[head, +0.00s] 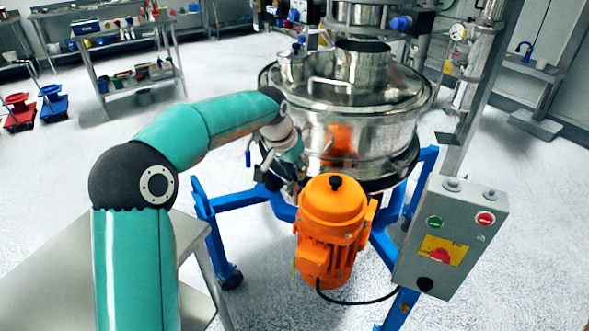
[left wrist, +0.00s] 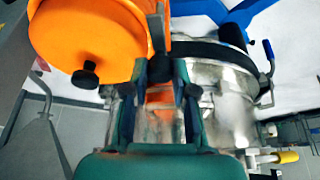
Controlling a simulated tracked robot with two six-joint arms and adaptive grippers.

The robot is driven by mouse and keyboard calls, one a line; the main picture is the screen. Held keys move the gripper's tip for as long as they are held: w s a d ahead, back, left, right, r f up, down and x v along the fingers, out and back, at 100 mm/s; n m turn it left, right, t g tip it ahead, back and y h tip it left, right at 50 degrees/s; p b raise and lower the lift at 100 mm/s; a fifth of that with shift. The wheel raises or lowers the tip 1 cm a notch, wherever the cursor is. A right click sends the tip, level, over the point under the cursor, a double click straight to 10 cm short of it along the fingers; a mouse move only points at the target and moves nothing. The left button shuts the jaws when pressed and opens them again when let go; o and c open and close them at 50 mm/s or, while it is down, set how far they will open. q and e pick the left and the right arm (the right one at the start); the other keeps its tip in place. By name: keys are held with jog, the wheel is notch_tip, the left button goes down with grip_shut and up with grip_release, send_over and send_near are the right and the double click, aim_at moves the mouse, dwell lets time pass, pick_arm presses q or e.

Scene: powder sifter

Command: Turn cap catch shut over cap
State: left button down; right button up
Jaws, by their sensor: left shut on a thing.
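My left arm comes in from the left in the head view, and its gripper (head: 283,178) is low at the left side of the steel sifter (head: 345,125), beside the orange motor (head: 335,215). In the left wrist view the two fingers of my left gripper (left wrist: 167,72) are close together against the sifter's shiny metal (left wrist: 225,105). The gripper is shut on a small part, which seems to be the cap catch; the fingers hide most of it. I cannot make out the cap clearly. My right gripper is not in view.
The orange motor (left wrist: 85,40) is close to the fingers in the left wrist view. A blue frame (head: 240,200) carries the sifter. A grey control box (head: 450,240) is at the right. A grey table (head: 60,270) lies under my left arm.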

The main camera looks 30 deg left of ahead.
pick_arm(q)
jog(key=shift+n, duration=0.4)
jog(key=n+y+b, duration=0.1)
jog(key=n, duration=0.2)
jog(key=shift+w+d+n+y, duration=0.1)
jog(key=shift+d+n+y, duration=0.05)
jog(key=shift+n+y, duration=0.2)
jog(key=n+y, duration=0.1)
jog(key=n, duration=0.2)
jog(key=shift+n+g, duration=0.25)
jog(key=shift+g, duration=0.15)
jog(key=n, duration=0.1)
jog(key=n+g+y, duration=0.1)
jog(key=n, duration=0.1)
jog(key=shift+w+d+r+n, duration=0.1)
jog(key=shift+r+n, duration=0.05)
jog(key=shift+n, duration=0.15)
jog(key=shift+n+g+y+p, duration=0.35)
jog(key=shift+n+g+p, duration=0.4)
jog(key=shift+n, duration=0.85)
jog(key=c, duration=0.9)
grip_release()
jog(key=shift+c, duration=0.2)
